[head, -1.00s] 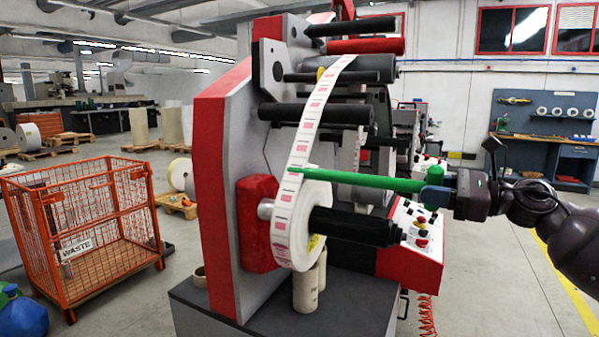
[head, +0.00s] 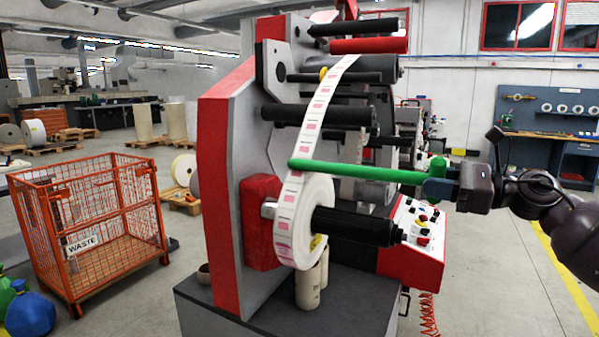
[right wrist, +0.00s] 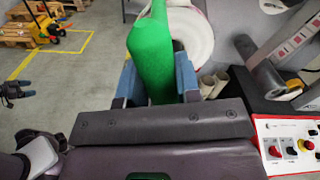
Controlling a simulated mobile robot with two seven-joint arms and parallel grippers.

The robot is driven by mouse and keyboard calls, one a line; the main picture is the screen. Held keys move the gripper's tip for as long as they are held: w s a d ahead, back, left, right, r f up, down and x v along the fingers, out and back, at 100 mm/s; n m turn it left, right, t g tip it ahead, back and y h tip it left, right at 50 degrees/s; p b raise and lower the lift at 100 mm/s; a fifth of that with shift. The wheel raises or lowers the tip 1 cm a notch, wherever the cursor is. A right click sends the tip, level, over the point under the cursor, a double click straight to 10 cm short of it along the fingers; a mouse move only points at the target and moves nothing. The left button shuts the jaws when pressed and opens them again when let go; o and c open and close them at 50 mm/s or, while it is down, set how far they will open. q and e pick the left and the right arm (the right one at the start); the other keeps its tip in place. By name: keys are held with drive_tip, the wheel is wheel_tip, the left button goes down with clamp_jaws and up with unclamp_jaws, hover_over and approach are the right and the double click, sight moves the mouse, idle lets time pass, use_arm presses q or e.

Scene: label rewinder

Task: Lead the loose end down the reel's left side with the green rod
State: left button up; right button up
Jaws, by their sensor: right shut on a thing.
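The printed label strip (head: 323,102) runs from the upper rollers down to the white reel (head: 318,205), with printed labels along the reel's left side. The green rod (head: 375,172) lies nearly level just above the reel. Its tip crosses in front of the strip and reaches its left edge; I cannot tell if they touch. My right gripper (head: 438,188) is shut on the rod's right end. The right wrist view shows the rod (right wrist: 152,60) between its blue fingers, partly covering the reel (right wrist: 196,40). A small dark shape, apparently my left gripper (right wrist: 22,88), shows there; its jaws are unclear.
The black spindle (head: 355,226) sticks out right from the reel. A black roller (head: 318,115) is above the rod. A control panel (head: 418,235) stands behind at right. The orange waste cage (head: 90,225) is at left. Open floor lies at right.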

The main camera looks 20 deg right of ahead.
drive_tip(key=p+v, duration=0.2)
drive_tip(key=v, duration=2.7)
drive_tip(key=shift+r+p, duration=0.35)
drive_tip(key=shift+p, duration=0.05)
